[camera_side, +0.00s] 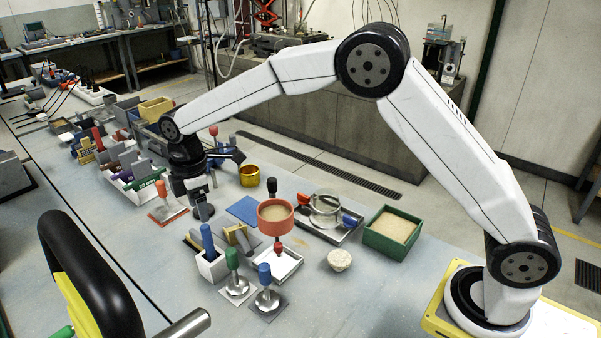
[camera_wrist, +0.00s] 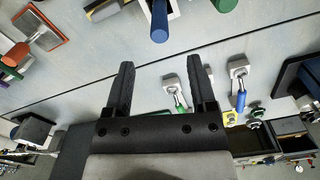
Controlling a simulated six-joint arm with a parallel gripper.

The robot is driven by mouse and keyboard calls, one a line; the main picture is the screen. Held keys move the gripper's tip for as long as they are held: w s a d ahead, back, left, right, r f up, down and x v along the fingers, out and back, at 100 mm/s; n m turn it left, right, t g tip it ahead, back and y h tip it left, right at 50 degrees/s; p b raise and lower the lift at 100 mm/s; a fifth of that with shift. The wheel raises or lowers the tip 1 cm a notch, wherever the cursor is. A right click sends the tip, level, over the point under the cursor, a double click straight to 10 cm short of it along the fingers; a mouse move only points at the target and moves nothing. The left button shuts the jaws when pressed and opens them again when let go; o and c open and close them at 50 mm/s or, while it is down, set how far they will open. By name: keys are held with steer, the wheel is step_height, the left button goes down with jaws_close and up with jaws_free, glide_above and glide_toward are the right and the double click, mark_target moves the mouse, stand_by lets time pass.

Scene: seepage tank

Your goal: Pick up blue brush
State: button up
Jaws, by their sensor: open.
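A blue handle (camera_side: 207,240) stands upright in a small white holder (camera_side: 212,266) on the bench in the side view. The wrist view shows a blue handle (camera_wrist: 160,20) at the top edge, and a grey-headed tool with a blue handle (camera_wrist: 240,98) right of the fingers. I cannot tell which is the blue brush, as no bristles show clearly. My gripper (camera_wrist: 160,64) is open with nothing between its fingers.
A blue-knobbed tamper (camera_side: 265,275) and a green-knobbed one (camera_side: 233,262) stand near the holder. An orange trowel (camera_side: 167,208), a red sieve (camera_side: 275,214) and a green sand box (camera_side: 393,230) are around. Crowded containers fill the far left; bare bench lies at the front left.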

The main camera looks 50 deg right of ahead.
mark_target(204, 226)
steer(key=shift+f, duration=0.1)
steer(key=shift+f, duration=1.2)
steer(key=shift+f, duration=0.1)
steer(key=shift+d+f, duration=0.15)
steer(key=shift+f, duration=2.4)
jaws_close()
